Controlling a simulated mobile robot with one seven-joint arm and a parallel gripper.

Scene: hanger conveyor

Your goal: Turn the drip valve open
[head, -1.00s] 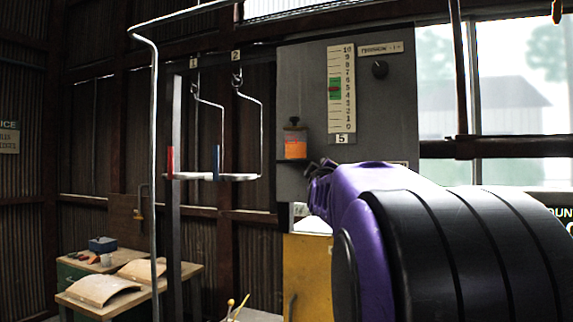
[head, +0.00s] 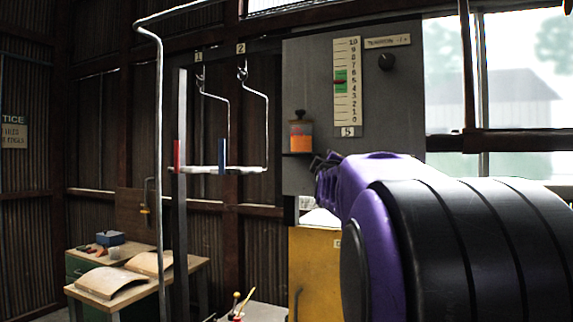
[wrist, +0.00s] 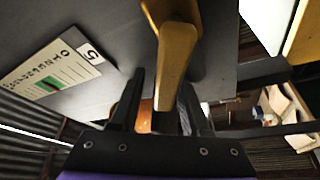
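The oil reservoir (head: 301,138), a clear bottle with orange fill and a dark cap, sits on a small shelf at the panel's lower left. My gripper (head: 325,163) is just right of it in the head view. In the wrist view a brass-coloured lever (wrist: 174,62), which looks like the drip valve's handle, reaches down between the fingers of my gripper (wrist: 162,82). The fingers stand apart, with a gap at the lever's left side. Contact on the right cannot be told. Orange shows behind the fingers. The lever is hidden in the head view.
The grey panel (head: 310,80) carries a numbered scale (head: 346,90) with a green band and a dark tension knob (head: 387,62). Hangers (head: 265,110) hang at the left. A yellow cabinet (head: 312,270) stands below the panel, and a workbench (head: 185,275) at lower left.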

